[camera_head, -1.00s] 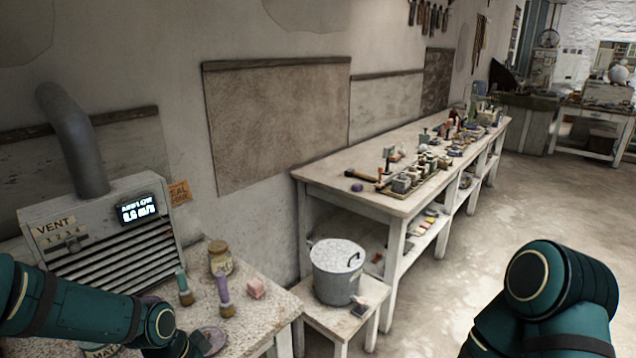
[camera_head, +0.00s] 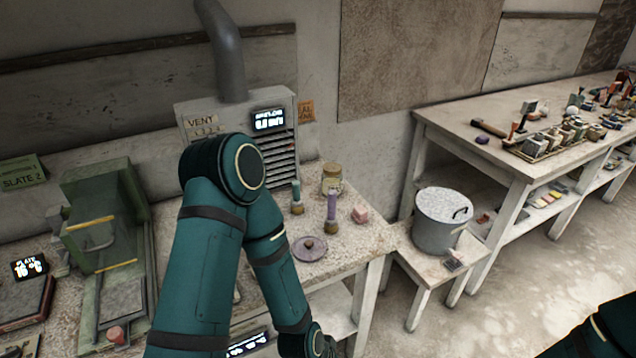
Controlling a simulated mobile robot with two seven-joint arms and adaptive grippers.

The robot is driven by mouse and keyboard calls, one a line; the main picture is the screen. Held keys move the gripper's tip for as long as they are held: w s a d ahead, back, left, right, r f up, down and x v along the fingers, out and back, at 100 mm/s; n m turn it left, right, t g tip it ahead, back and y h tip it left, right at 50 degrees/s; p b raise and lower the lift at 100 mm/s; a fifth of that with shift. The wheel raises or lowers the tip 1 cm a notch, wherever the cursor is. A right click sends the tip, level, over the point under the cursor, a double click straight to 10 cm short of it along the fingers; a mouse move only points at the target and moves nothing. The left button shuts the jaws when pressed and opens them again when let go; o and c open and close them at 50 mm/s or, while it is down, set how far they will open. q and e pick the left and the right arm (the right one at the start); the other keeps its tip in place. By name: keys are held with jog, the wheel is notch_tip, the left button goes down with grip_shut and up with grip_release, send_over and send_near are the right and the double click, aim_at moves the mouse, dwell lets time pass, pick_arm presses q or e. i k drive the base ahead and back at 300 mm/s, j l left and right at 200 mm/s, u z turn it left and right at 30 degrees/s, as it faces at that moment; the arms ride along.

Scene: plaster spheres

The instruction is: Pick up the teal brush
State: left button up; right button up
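The teal brush (camera_head: 296,198) stands upright, bristles down, on the speckled bench top (camera_head: 368,240), just right of my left arm's elbow. A purple-handled brush (camera_head: 332,212) stands upright to its right. My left arm bends in front of the bench, its forearm running down past the bench's front to the bottom edge of the picture. The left gripper is out of view below. Only a piece of my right arm shows in the bottom right corner; its gripper is out of view.
A jar (camera_head: 332,178) stands behind the brushes, a pink block (camera_head: 360,214) to their right and a round mauve lid (camera_head: 309,249) in front. A vent box (camera_head: 290,125) is behind. A metal pot (camera_head: 441,222) stands on a low stool at right. A green machine (camera_head: 100,215) is at left.

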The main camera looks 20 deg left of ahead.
aim_at(297, 201)
jog(key=u, duration=1.15)
